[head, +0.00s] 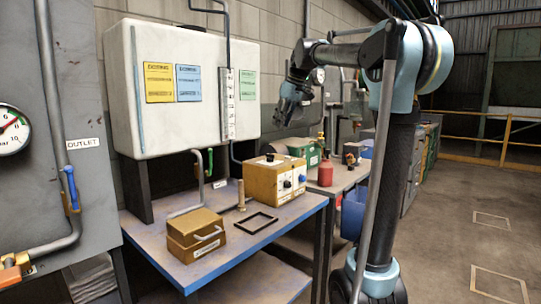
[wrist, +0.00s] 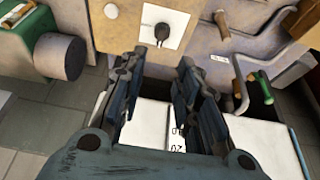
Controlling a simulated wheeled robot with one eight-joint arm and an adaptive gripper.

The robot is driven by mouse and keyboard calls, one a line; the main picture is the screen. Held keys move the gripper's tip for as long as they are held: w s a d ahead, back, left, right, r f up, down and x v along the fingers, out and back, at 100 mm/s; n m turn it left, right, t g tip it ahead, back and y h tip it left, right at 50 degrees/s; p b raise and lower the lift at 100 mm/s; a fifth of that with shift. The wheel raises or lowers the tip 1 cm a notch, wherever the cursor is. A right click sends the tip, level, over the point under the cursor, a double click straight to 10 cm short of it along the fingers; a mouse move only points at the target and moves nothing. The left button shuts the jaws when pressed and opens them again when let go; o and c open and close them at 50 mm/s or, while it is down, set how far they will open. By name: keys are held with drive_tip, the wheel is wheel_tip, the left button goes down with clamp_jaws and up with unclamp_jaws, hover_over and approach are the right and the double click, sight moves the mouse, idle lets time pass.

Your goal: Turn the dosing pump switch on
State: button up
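I cannot tell the switch's setting. My gripper (head: 285,115) is above the pump box, apart from it. In the wrist view my gripper (wrist: 160,75) is open and empty, its fingers below the switch.
On the table (head: 222,243) lie a brown box with a handle (head: 197,236), a black frame (head: 257,222) and a short upright brass piece (head: 241,195). A white tank (head: 185,85) stands behind. A red bottle (head: 325,172) and a green case (head: 305,150) are to the right.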

sight(270, 158)
drive_tip(key=x, duration=1.5)
drive_tip(key=shift+f, duration=0.3)
drive_tip(key=c, duration=0.7)
drive_tip(key=shift+a, duration=0.15)
